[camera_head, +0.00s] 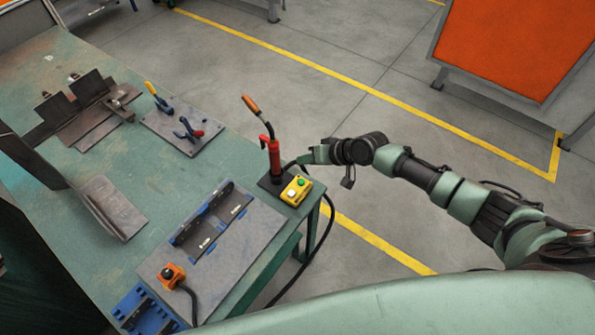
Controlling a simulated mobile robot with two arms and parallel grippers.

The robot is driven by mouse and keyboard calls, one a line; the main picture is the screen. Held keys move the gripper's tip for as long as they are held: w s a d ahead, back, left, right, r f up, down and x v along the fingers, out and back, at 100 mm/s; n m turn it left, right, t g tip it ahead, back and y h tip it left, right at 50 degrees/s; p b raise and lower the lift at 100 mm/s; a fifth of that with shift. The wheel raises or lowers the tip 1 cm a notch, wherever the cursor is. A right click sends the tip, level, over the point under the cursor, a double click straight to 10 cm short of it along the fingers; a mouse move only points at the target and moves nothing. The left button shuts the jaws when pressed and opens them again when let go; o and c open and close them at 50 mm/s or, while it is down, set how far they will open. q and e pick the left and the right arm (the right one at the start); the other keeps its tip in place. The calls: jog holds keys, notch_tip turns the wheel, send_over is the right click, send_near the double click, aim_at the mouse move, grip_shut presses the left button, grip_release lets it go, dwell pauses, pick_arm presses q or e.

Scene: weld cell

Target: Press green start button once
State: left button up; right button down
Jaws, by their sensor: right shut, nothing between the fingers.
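The green start button (301,182) sits on a small yellow control box (297,191) at the right edge of the green workbench, beside a paler button (292,194). My right gripper (304,159) reaches in from the right. It is shut and empty, a little behind the yellow box and close to the red lever tool. It appears apart from the button. Its fingertips are small in this view. My left gripper is not in view.
A red upright tool with an orange-handled lever (272,155) stands just behind the box. An orange button box (172,274) sits near the bench's front. A black cable (322,240) hangs off the bench edge. Fixtures and clamps (188,134) stand at the left and back.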

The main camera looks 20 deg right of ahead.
aim_at(304, 183)
jog(key=shift+a+r, duration=0.25)
jog(key=shift+r, duration=0.1)
notch_tip(304, 183, down, 9)
jog(key=b, duration=0.8)
dwell(1.8)
jog(key=shift+f+b, duration=0.3)
jog(key=shift+f, duration=0.05)
jog(key=shift+f+b, duration=0.45)
dwell(0.6)
jog(key=shift+r, duration=0.15)
jog(key=shift+r+p, duration=0.75)
jog(key=shift+p, duration=0.05)
